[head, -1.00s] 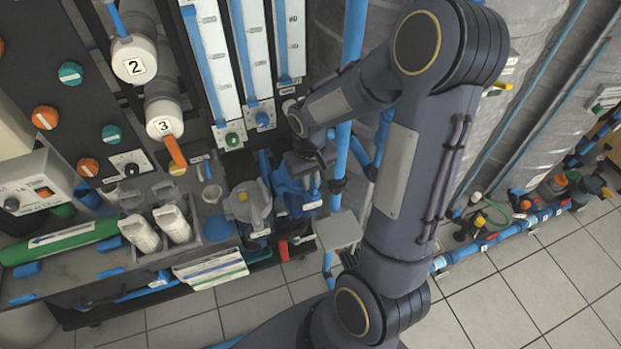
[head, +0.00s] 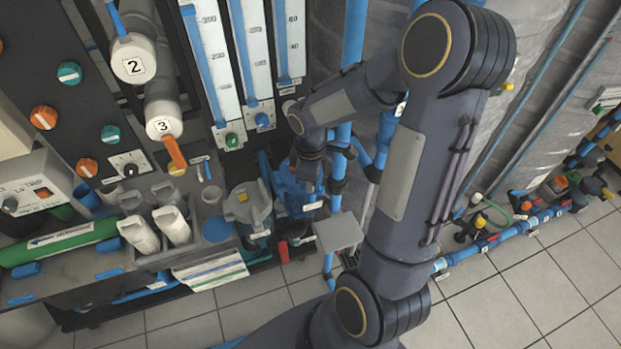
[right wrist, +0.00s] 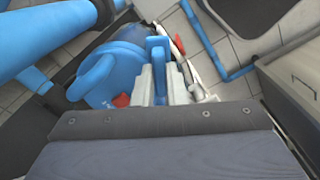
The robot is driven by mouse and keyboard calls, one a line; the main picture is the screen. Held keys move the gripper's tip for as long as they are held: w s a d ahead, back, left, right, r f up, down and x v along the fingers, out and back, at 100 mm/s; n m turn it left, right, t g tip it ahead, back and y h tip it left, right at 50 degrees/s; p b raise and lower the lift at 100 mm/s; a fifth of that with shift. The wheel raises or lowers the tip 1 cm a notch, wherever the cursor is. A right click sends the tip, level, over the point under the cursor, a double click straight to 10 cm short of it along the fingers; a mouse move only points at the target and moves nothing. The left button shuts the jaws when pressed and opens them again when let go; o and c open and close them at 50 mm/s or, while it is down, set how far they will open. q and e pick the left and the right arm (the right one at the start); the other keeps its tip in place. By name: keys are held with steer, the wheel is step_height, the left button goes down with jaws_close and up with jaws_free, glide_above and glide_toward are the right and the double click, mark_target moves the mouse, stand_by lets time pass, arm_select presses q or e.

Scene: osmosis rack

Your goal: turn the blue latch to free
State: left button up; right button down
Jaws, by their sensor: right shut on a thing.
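The blue latch (right wrist: 158,60) stands upright between the two pale fingers of my right gripper (right wrist: 161,82) in the right wrist view. The fingers are shut on it, one on each side. The blue housing (right wrist: 118,72) lies just left of the fingers, with a small red piece (right wrist: 122,100) near it. In the head view the blue housing (head: 287,196) sits on the rack below the tall gauges. My right wrist hangs over it and hides most of the latch and the fingertips. My left gripper is out of both views.
A grey housing with a yellow cap (head: 243,198) stands left of the blue one. A grey plate (head: 338,233) is at lower right. A vertical blue pipe (head: 355,30) runs close behind my right arm. Thick blue pipes (right wrist: 50,22) cross the wrist view's upper left.

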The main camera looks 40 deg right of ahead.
steer(key=n+p, duration=0.1)
steer(key=n, duration=0.4)
steer(key=shift+r+n, duration=0.1)
steer(key=shift+n, duration=0.3)
stand_by(0.4)
steer(key=c, duration=1.5)
jaws_free()
steer(key=shift+o, duration=0.2)
step_height(320, 180, up, 8)
steer(key=shift+f, duration=0.15)
